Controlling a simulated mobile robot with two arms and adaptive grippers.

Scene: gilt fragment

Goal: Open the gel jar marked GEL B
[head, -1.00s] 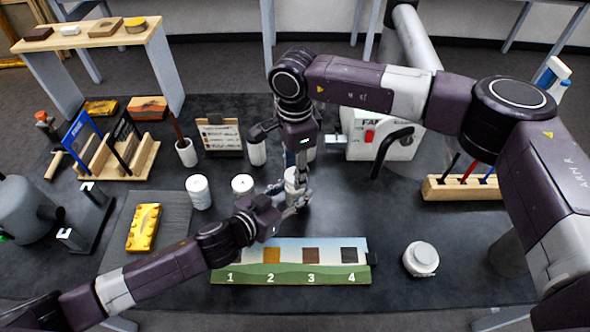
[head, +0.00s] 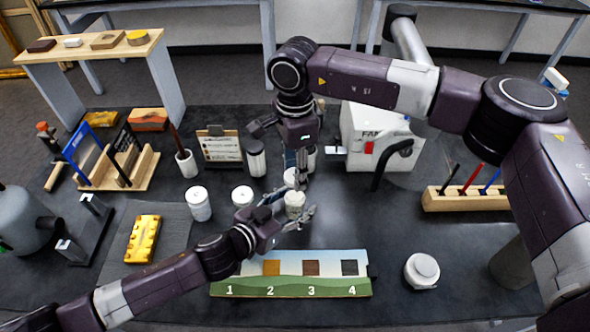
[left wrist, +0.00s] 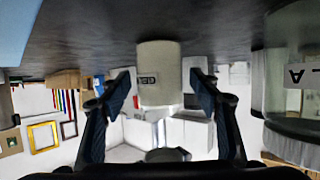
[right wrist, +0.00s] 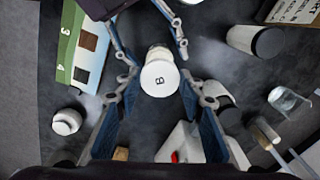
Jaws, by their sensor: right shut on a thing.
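The jar labelled GEL (head: 295,205) stands upright on the dark table; its label also shows upside down in the left wrist view (left wrist: 158,75). Its white round lid (head: 291,177), marked B in the right wrist view (right wrist: 160,78), appears offset from the jar body. My right gripper (head: 300,172) comes down from above and is shut on the lid, behind the jar in the head view. My left gripper (head: 295,222) is open in front of the jar, its fingers on either side with small gaps. The contact between lid and right fingertips is partly hidden.
White-lidded jars (head: 199,204) (head: 242,196) stand left of the jar. A numbered colour strip (head: 290,287) lies in front, with a round white container (head: 422,271) to its right. A white machine (head: 375,135) and a pen block (head: 465,198) stand right. The table right of the jar is clear.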

